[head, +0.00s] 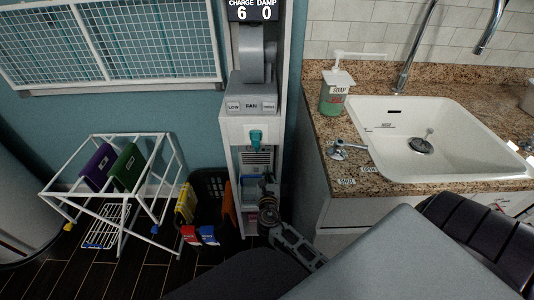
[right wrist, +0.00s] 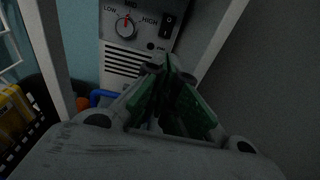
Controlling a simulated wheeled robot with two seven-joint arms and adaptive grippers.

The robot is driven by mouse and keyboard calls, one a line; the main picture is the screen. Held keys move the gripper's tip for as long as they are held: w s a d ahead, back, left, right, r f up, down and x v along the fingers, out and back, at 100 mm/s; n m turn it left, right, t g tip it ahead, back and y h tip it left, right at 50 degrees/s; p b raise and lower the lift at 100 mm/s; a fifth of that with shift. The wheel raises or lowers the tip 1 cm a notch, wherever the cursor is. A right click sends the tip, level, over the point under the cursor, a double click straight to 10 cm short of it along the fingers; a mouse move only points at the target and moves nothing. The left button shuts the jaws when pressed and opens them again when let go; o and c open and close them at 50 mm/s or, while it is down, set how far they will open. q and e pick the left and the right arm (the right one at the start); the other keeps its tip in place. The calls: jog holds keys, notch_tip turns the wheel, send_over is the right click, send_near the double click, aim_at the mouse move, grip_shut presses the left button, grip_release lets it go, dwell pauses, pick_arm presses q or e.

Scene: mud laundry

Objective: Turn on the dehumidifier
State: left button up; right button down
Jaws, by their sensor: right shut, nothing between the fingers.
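The dehumidifier (head: 257,160) stands in the lower bay of the narrow white cabinet, partly hidden by my right arm. In the right wrist view its grey panel (right wrist: 143,40) shows a knob (right wrist: 126,27) with a red pointer turned up, between LOW and HIGH. A black rocker switch (right wrist: 169,22) sits right of the knob; which side is pressed I cannot tell. A small dark dot and partly hidden lettering are below it. My right gripper (right wrist: 170,64) is shut and empty, its green-padded fingers below the switch in the picture. It is also in the head view (head: 267,184). My left gripper is not in view.
The white cabinet (head: 231,131) closes in the dehumidifier with side posts. A black basket (head: 210,183) and a white drying rack (head: 125,135) stand left; a sink counter (head: 349,180) stands right.

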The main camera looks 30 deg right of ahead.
jog(key=shift+w, duration=0.1)
dwell(0.4)
jog(key=shift+b+x, duration=1.25)
jog(key=shift+x, duration=5.35)
jog(key=shift+w, duration=0.25)
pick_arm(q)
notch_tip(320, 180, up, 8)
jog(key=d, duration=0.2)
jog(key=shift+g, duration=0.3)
pick_arm(e)
jog(key=shift+d, duration=0.1)
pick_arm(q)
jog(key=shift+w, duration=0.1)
pick_arm(e)
jog(key=shift+w, duration=0.1)
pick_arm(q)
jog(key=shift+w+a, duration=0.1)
pick_arm(e)
jog(key=shift+d, duration=0.1)
